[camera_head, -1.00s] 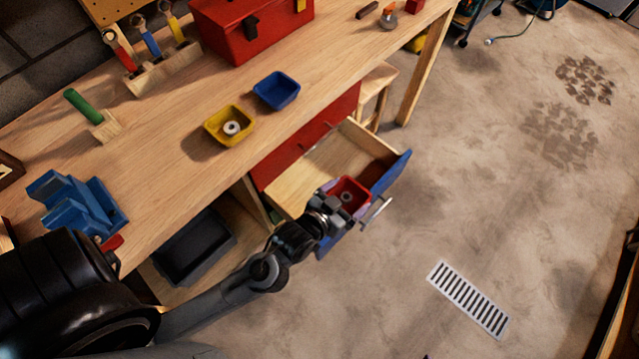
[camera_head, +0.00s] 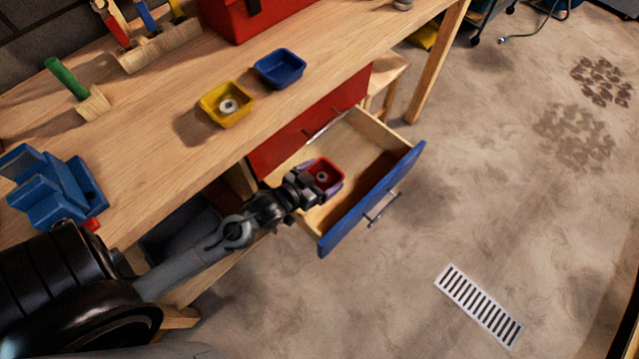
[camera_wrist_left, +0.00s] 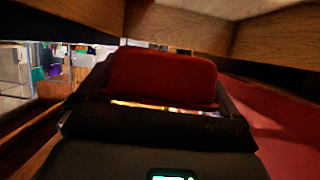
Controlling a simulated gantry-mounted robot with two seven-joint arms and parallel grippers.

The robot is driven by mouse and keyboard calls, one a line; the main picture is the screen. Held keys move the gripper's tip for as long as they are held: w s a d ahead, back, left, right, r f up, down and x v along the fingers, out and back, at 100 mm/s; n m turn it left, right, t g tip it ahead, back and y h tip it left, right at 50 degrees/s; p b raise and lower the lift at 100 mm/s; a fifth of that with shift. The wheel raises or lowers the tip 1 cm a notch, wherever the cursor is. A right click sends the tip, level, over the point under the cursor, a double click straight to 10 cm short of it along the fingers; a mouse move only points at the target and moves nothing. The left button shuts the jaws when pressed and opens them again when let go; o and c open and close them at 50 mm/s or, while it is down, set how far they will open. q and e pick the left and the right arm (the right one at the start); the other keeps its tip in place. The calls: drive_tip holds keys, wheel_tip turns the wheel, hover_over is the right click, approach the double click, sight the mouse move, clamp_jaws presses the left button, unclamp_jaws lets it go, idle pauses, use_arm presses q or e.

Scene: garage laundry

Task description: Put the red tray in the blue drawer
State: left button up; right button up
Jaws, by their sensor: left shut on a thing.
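The red tray (camera_head: 324,168) is a small square tray with a grey ring-shaped piece in it. My left gripper (camera_head: 318,182) is shut on it. In the head view, the tray and gripper show over the inside of the open blue drawer (camera_head: 372,202). In the left wrist view the tray (camera_wrist_left: 162,78) fills the middle between the fingers, with wooden drawer walls around it. I cannot tell whether the tray touches the drawer floor. The drawer is pulled out below the bench and has a metal handle. My right gripper is not in view.
A yellow tray (camera_head: 226,106) holding a ring and an empty blue tray (camera_head: 279,69) stand on the wooden workbench (camera_head: 150,165). A blue vise-like block (camera_head: 50,190) is at the left. A red toolbox (camera_head: 255,12) stands behind. The floor before the drawer is clear.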

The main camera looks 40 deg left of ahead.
sight(320, 185)
use_arm(q)
drive_tip(key=shift+a+f, duration=0.25)
drive_tip(key=shift+a, duration=0.2)
drive_tip(key=shift+f+b, duration=1.25)
drive_tip(key=shift+f, duration=0.75)
drive_tip(key=shift+f, duration=0.5)
drive_tip(key=o, duration=0.7)
drive_tip(key=shift+f, duration=0.1)
drive_tip(key=shift+c, duration=0.2)
